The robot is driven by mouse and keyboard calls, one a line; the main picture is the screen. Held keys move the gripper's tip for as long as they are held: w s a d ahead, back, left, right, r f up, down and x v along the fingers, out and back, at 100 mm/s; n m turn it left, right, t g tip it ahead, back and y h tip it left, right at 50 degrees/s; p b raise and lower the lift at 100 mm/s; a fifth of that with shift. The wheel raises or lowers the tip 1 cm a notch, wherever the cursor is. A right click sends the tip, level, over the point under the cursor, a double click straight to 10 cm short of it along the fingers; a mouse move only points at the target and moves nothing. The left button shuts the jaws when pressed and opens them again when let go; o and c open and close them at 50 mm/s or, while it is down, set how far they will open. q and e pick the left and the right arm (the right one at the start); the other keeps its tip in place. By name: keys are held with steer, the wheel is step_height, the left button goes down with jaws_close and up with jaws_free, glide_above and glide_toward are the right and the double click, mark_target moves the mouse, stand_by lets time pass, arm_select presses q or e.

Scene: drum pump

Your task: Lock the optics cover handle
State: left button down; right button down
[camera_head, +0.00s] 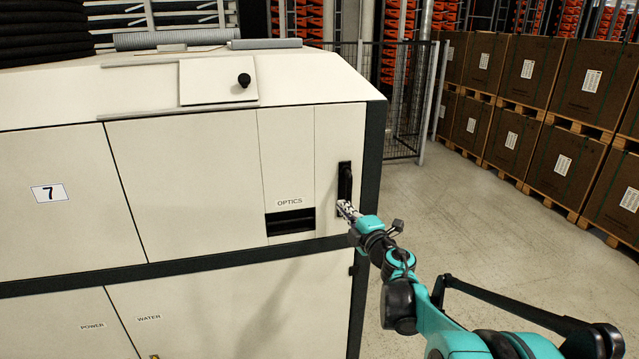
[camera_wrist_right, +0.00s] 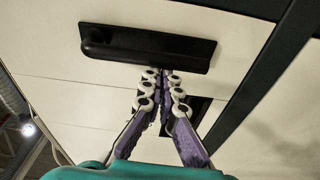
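The optics cover handle (camera_head: 345,183) is a black upright bar in a dark mount on the cream machine panel, right of the OPTICS label. In the right wrist view the black handle (camera_wrist_right: 150,47) lies across the upper middle. My right gripper (camera_head: 347,211) is at the handle's lower part in the head view. In the wrist view its purple fingers (camera_wrist_right: 163,74) come together at the handle's near edge, with nothing seen between them. Whether they touch the handle is unclear. My left gripper is out of view.
A dark slot (camera_head: 290,222) sits below the OPTICS label, left of the handle. The machine's dark corner edge (camera_head: 371,150) is just right of the handle. Stacked cartons (camera_head: 520,75) on pallets stand farther right, with open floor (camera_head: 480,230) between.

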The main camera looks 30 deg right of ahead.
stand_by(0.5)
steer(key=w+a, duration=0.2)
steer(key=a, duration=0.1)
steer(key=shift+f, duration=0.1)
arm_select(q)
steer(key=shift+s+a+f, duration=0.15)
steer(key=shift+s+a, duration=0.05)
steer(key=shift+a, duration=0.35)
arm_select(e)
steer(key=s+a, duration=0.1)
steer(key=s, duration=0.9)
steer(key=shift+a, duration=0.4)
steer(key=shift+s, duration=0.1)
